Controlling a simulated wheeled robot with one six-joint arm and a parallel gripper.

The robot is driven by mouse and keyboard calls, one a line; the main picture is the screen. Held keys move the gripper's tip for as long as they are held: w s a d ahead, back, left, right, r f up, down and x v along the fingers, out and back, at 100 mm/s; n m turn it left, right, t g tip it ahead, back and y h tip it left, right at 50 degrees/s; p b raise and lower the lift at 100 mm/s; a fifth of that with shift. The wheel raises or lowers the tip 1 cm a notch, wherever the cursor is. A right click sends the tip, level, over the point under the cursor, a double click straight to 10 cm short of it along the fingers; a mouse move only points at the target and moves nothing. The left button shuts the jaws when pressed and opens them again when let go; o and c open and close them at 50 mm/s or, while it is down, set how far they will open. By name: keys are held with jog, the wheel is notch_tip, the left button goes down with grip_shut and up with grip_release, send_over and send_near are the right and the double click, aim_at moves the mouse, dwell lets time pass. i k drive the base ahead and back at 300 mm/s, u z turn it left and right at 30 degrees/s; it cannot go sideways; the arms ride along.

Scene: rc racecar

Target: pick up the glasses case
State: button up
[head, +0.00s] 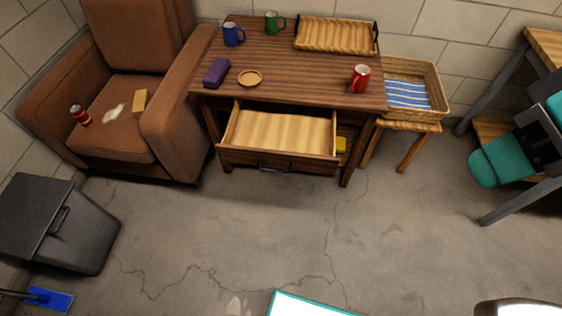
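The purple glasses case (216,72) lies on the left side of the brown wooden table (300,66), near its left edge. A small round tan dish (250,78) is just to its right. My gripper (530,138), dark with teal parts, appears at the right edge of the head view and is partly cut off. It is far to the right of the case and apart from it. Whether it is open or shut does not show clearly.
The table's drawer (278,131) stands open. A blue mug (234,34), green mug (274,22), red mug (360,79) and wooden tray (335,36) share the tabletop. A brown armchair (175,125) stands left, a basket (436,92) right.

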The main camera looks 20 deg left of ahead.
aim_at(212, 80)
jog(key=u, duration=0.25)
jog(key=i, duration=0.25)
jog(key=u, duration=1.55)
jog(key=i, duration=1.2)
jog(key=u, duration=1.7)
jog(key=i, duration=0.15)
jog(key=z, duration=2.4)
jog(key=i, duration=0.5)
jog(key=z, duration=0.1)
